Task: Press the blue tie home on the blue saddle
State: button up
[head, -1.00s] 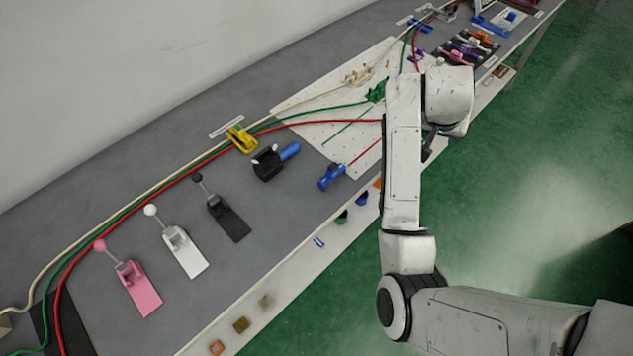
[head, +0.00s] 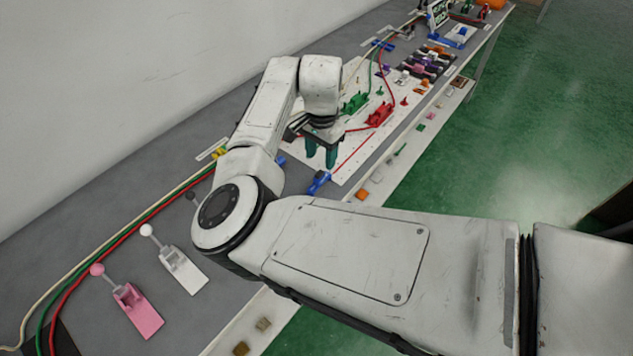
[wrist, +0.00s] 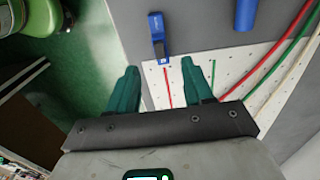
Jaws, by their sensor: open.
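A small blue fixture (head: 383,45) sits far along the bench where the cables run. It may be the blue saddle with its tie, but it is too small to tell the tie apart or how it sits. My gripper (head: 322,160) points down above the near part of the white perforated board (head: 345,172), well short of that fixture. Its teal fingers are apart and empty, as the wrist view also shows (wrist: 160,66). The far blue fixture is not in the wrist view.
A blue clamp-like piece (head: 320,182) lies near the board's near corner; it also shows in the wrist view (wrist: 158,35). Green (head: 355,102) and red (head: 379,115) fixtures stand on the board. Pink (head: 135,308) and white (head: 181,268) levers stand nearer. Green floor lies right.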

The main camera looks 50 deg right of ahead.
aim_at(319, 176)
jog(key=shift+a+f+p, duration=0.2)
jog(key=shift+f+p, duration=0.5)
jog(key=shift+f, duration=3.65)
grip_shut()
jog(key=shift+r, duration=0.2)
